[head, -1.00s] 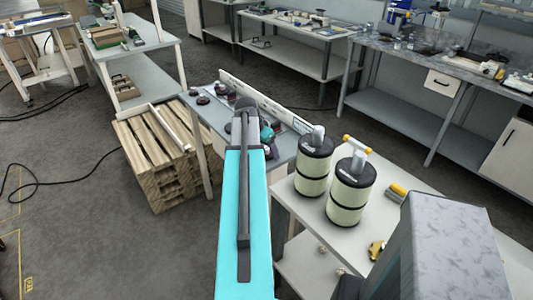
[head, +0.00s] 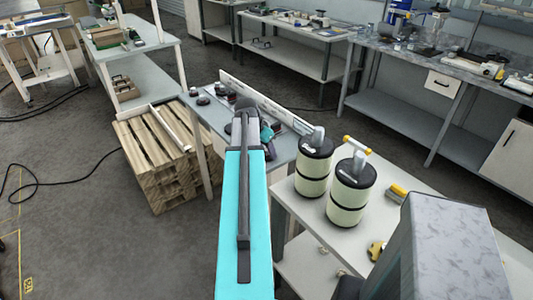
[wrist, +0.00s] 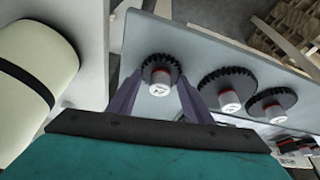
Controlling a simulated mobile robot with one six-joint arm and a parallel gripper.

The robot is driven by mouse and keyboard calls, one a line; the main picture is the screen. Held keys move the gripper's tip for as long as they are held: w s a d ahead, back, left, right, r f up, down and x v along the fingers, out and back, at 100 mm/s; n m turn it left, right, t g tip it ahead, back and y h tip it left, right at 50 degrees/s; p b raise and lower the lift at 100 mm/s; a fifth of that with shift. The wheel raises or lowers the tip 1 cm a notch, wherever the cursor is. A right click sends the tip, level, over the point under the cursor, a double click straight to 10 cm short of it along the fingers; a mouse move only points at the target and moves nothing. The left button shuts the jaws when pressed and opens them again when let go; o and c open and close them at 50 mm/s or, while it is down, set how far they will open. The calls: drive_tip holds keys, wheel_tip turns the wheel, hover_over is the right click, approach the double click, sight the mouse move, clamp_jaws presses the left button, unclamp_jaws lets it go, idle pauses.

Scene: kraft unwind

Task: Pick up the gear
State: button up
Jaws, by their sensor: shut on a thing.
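In the wrist view, a dark toothed gear (wrist: 160,68) with a silver hub and a red ring sits between the two purple fingers of my gripper (wrist: 159,82). The gripper is shut on this gear. I cannot tell whether the gear touches the grey table top below it. Two more dark gears, a middle one (wrist: 227,88) and a right one (wrist: 271,104), stand on the table to the right of the held one. In the head view, my arm hides the gripper and the held gear.
The grey table (head: 285,147) has a raised pale rail (head: 262,100) along its far side. Two cream and black canisters (head: 313,166) (head: 350,188) stand on a white table close to the right of my arm. A wooden pallet stack (head: 155,160) is at the left.

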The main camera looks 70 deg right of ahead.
drive_tip(key=shift+r, duration=0.2)
drive_tip(key=shift+r+b, duration=0.85)
drive_tip(key=shift+r, duration=0.7)
drive_tip(key=w+a+b, duration=0.2)
drive_tip(key=a, duration=0.5)
drive_tip(key=w+a+r+b, duration=0.1)
drive_tip(key=w+a, duration=0.2)
drive_tip(key=a, duration=0.5)
drive_tip(key=shift+a+r+b, duration=0.15)
drive_tip(key=shift+r+b, duration=0.1)
drive_tip(key=shift+b, duration=0.1)
drive_tip(key=w+a+r+n+t, duration=0.15)
drive_tip(key=w+a+n, duration=0.45)
drive_tip(key=w+a, duration=0.6)
drive_tip(key=w+a+r+n+t, duration=0.1)
drive_tip(key=w+a+n+t, duration=0.35)
drive_tip(key=w+a, duration=0.75)
drive_tip(key=w+a+n+y, duration=0.1)
drive_tip(key=w+a+n, duration=0.3)
drive_tip(key=a, duration=0.5)
drive_tip(key=w+a+r+n+y, duration=0.1)
drive_tip(key=w+a+n, duration=0.2)
drive_tip(key=a, duration=0.6)
drive_tip(key=w+a+r+n+y, duration=0.1)
drive_tip(key=w+a+n, duration=0.3)
drive_tip(key=a, duration=0.5)
drive_tip(key=shift+w+a+r+n+y, duration=0.2)
drive_tip(key=shift+w+a+n+y, duration=0.15)
drive_tip(key=shift+n+y, duration=0.25)
